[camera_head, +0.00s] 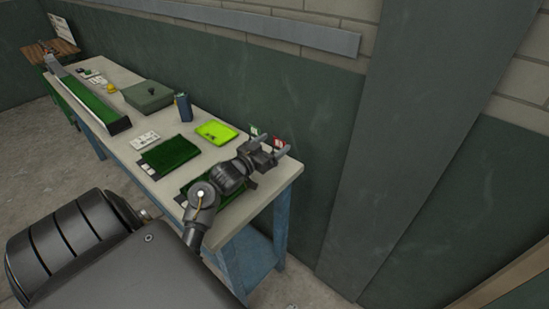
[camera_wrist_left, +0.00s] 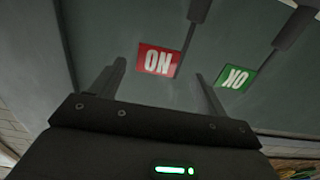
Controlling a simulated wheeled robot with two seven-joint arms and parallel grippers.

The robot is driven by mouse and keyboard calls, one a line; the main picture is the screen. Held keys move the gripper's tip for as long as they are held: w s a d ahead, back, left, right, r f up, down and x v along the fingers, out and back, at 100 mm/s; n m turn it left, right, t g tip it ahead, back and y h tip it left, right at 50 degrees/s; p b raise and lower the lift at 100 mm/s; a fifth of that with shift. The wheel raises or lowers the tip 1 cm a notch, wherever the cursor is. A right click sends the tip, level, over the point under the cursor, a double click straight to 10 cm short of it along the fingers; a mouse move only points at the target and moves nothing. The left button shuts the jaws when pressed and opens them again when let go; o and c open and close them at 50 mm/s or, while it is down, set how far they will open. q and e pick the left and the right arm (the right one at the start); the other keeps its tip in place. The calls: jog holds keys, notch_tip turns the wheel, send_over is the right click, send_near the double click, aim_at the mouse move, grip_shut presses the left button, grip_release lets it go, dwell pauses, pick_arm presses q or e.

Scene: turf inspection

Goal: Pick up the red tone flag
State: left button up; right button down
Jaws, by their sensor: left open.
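The red tone flag (camera_head: 279,143) is at the near right end of the table, by the wall side. In the left wrist view the red flag (camera_wrist_left: 157,60) shows white letters upside down and appears between my finger tips. My left gripper (camera_head: 272,154) is open, its fingers close to the flag; I cannot tell whether they touch it. In the wrist view the left gripper (camera_wrist_left: 160,72) has its two fingers apart and nothing clamped. A green flag (camera_head: 254,131) stands just left of the red one; it also shows in the wrist view (camera_wrist_left: 236,77), right of the fingers.
The pale table top (camera_head: 228,211) carries a dark green turf square (camera_head: 170,154), a bright green piece (camera_head: 216,132), a blue container (camera_head: 183,107) and a green box (camera_head: 148,95). A long turf ramp (camera_head: 97,106) lies farther left. The wall (camera_head: 315,110) runs close behind.

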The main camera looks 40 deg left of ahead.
aim_at(278, 140)
pick_arm(q)
jog(key=w+p, duration=0.1)
jog(key=w, duration=0.4)
jog(key=shift+d, duration=0.1)
jog(key=c, duration=1.3)
